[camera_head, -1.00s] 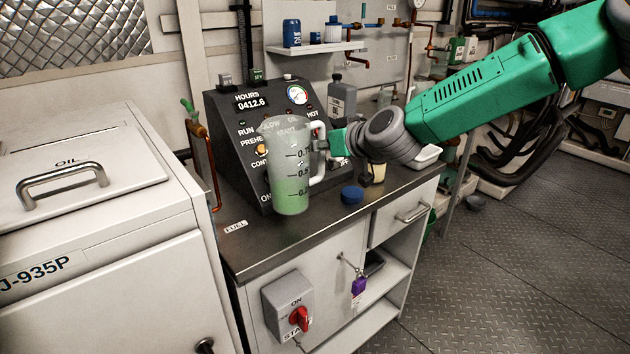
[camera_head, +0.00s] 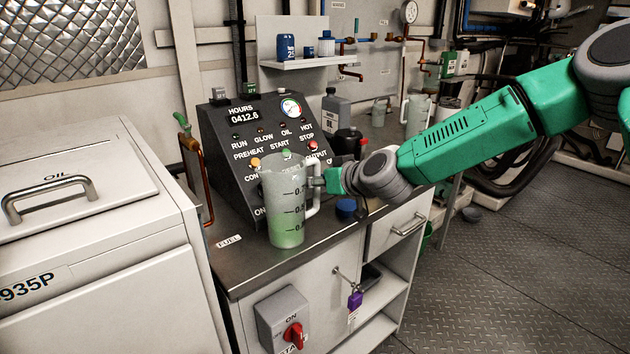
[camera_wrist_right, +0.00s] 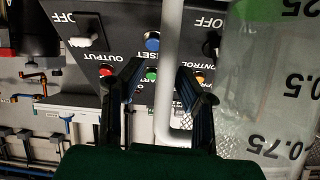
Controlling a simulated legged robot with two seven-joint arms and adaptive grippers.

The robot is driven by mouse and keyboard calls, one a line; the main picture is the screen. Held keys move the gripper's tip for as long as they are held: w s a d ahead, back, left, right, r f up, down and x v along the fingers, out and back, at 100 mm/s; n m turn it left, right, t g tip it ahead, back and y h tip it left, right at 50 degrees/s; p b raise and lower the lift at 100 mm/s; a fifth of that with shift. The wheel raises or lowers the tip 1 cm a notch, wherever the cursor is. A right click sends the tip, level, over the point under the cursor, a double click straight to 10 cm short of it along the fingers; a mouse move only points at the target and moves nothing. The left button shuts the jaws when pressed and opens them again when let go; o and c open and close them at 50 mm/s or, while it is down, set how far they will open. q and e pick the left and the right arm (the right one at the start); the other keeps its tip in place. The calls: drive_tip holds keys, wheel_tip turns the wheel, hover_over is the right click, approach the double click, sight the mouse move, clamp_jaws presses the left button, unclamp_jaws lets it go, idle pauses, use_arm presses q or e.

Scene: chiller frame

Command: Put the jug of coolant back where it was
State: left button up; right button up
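The jug of coolant (camera_head: 283,212) is a clear measuring jug with green liquid low inside. It is upright at the counter's front, in front of the control panel; its base looks on or just above the counter top. My right gripper (camera_head: 326,181) is at the jug's handle (camera_head: 314,195), on its right side. In the right wrist view the handle (camera_wrist_right: 171,60) runs between the two fingers of the gripper (camera_wrist_right: 163,75), which stand apart with a gap beside the left finger. The jug wall (camera_wrist_right: 265,100) fills the right side there. My left gripper is out of view.
The control panel (camera_head: 245,140) stands behind the jug. A blue cap (camera_head: 346,208) lies to its right on the counter (camera_head: 250,262). A black-lidded container (camera_head: 347,143) and a grey bottle (camera_head: 336,108) stand farther back. An oil cabinet (camera_head: 120,250) is at left.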

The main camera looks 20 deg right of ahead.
drive_tip(key=d+p+v, duration=0.1)
drive_tip(key=v, duration=1.1)
drive_tip(key=s+a+f+g+h, duration=0.15)
drive_tip(key=s+f+g, duration=0.25)
drive_tip(key=s+f, duration=0.65)
drive_tip(key=s+a+f+g, duration=0.25)
drive_tip(key=s+f, duration=0.45)
drive_tip(key=f, duration=0.7)
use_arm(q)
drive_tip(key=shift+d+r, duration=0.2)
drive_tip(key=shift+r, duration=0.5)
use_arm(e)
drive_tip(key=s+d+f+m+g+h, duration=0.1)
drive_tip(key=s+f, duration=0.3)
drive_tip(key=s, duration=0.5)
drive_tip(key=s+d+f+g+h, duration=0.1)
drive_tip(key=s+d+f+g, duration=0.3)
drive_tip(key=s, duration=0.6)
drive_tip(key=shift+s+f+m+h, duration=0.35)
drive_tip(key=shift+f+m, duration=0.05)
drive_tip(key=shift+f, duration=0.15)
